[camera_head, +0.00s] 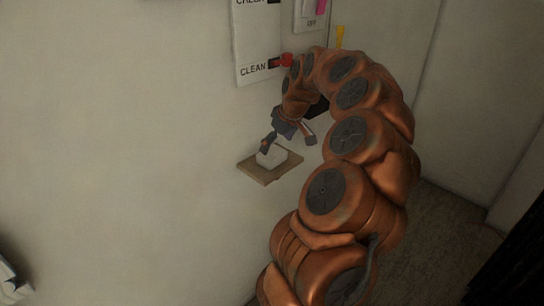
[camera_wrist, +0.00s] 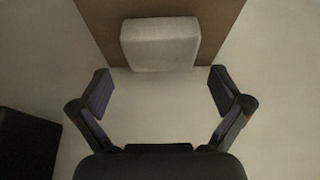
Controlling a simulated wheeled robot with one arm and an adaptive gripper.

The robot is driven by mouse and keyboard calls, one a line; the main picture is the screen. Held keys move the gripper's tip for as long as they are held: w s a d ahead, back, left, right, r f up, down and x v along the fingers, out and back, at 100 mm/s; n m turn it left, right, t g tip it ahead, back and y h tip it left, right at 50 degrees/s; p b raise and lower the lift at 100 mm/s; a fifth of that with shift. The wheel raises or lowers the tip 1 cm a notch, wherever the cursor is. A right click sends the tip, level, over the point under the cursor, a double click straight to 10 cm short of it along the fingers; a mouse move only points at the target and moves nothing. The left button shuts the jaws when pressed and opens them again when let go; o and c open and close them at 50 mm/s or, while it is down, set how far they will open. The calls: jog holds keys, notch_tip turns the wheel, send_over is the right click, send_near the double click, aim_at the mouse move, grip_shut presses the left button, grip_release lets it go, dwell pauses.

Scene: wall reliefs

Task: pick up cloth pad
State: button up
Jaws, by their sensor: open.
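The cloth pad (camera_head: 271,156) is a small whitish block resting on a small brown shelf (camera_head: 262,174) on the wall. In the wrist view the pad (camera_wrist: 160,44) is at the top middle, lying on the brown surface (camera_wrist: 97,22). My gripper (camera_head: 287,144) is just over the pad in the head view, partly in front of it. In the wrist view my gripper (camera_wrist: 160,92) is open, with one finger to each side and the pad beyond the fingertips. Nothing is between the fingers.
A switch plate with a pink part (camera_head: 321,6) and a yellow item (camera_head: 340,37) are nearby. The wall left of the shelf is bare.

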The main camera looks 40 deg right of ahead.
aim_at(272, 152)
jog(key=p+x, duration=0.1)
jog(key=x, duration=0.3)
jog(key=shift+w+f, duration=0.1)
jog(key=shift+f, duration=0.3)
jog(key=c, duration=0.7)
jog(key=shift+r, duration=0.1)
jog(key=shift+r+b, duration=0.4)
jog(key=shift+r, duration=1.3)
jog(key=s+a+b, duration=0.1)
jog(key=s+a, duration=0.2)
jog(key=a, duration=0.1)
jog(key=s+a+r+b, duration=0.1)
jog(key=s+a, duration=0.2)
jog(key=s, duration=0.1)
jog(key=s+a+b, duration=0.2)
jog(key=s+a, duration=0.2)
jog(key=shift+s+a+r, duration=0.1)
jog(key=shift+a+r, duration=0.15)
jog(key=shift+a, duration=0.05)
